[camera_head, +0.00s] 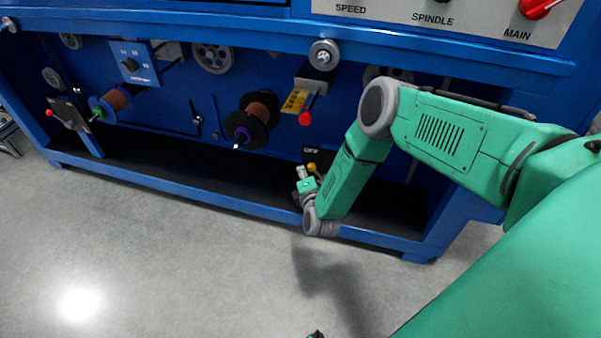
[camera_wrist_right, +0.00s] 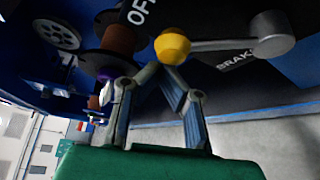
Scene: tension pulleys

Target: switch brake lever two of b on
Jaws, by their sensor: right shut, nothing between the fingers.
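A brake lever with a yellow knob (camera_wrist_right: 173,48) and a grey arm ending in a round grey hub (camera_wrist_right: 271,35) fills the upper right wrist view. Its dark plate carries the words OFF and BRAKE. The yellow knob also shows small in the head view (camera_head: 311,168), low on the blue machine, partly hidden by my arm. My right gripper (camera_head: 305,177) is at this knob. In the right wrist view its closed fingers (camera_wrist_right: 164,68) end just below the knob, with nothing between them; whether they touch it I cannot tell. My left gripper is not seen.
A red-knobbed lever (camera_head: 304,117) hangs above, beside a spool (camera_head: 252,117) with a purple tip. Another spool (camera_head: 110,104) and a black panel (camera_head: 70,113) are on the left. The blue lower rail (camera_head: 200,190) runs along the front. The grey floor before it is clear.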

